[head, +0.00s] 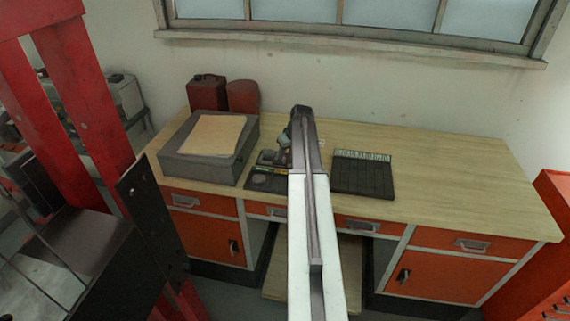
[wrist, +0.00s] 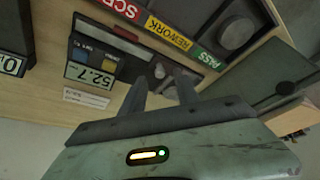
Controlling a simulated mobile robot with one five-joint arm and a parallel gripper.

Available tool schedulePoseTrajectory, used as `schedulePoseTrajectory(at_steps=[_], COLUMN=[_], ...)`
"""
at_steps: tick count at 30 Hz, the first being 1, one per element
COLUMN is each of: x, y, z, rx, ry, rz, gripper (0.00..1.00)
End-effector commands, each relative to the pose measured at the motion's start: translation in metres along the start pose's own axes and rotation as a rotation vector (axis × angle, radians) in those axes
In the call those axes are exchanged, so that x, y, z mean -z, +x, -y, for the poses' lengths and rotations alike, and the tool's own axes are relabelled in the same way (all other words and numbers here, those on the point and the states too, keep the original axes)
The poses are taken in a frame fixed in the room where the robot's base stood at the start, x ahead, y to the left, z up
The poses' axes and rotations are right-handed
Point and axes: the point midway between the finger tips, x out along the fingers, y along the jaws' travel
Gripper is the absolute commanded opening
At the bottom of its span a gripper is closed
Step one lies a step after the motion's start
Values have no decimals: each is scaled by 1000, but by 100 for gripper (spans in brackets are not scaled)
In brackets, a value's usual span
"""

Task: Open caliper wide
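The digital caliper (wrist: 88,58) lies in the upper left of the wrist view, dark-bodied, its lit display (wrist: 90,74) reading about 52.7. My gripper (wrist: 163,82) points toward the bench surface with its two fingers spread apart. A small round metallic part (wrist: 159,70) shows between and just beyond the fingertips; I cannot tell whether they touch it or whether it belongs to the caliper. In the head view my arm covers much of this spot, and the caliper cannot be made out clearly.
Scrap, rework (wrist: 168,34) and pass (wrist: 212,62) labels line a dark tray beside the caliper. On the wooden bench (head: 455,180) stand a grey block (head: 170,168), red cans (head: 207,92) and a black case (head: 362,178). The bench's right side is clear.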

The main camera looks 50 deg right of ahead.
Motion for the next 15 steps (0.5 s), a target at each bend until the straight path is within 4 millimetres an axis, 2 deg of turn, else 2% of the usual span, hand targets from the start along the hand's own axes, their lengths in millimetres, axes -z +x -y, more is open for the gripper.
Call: schedulePoseTrajectory(at_steps=[1,3,12,13,15], x=[-3,-2,-1,-1,-1], y=[17,25,25,25,25], z=[-1,-1,-1,-1,-1], rx=[0,-1,-1,-1,-1], ry=[0,1,2,2,2], rz=[0,0,0,0,0], gripper=[37,37,37,32,12])
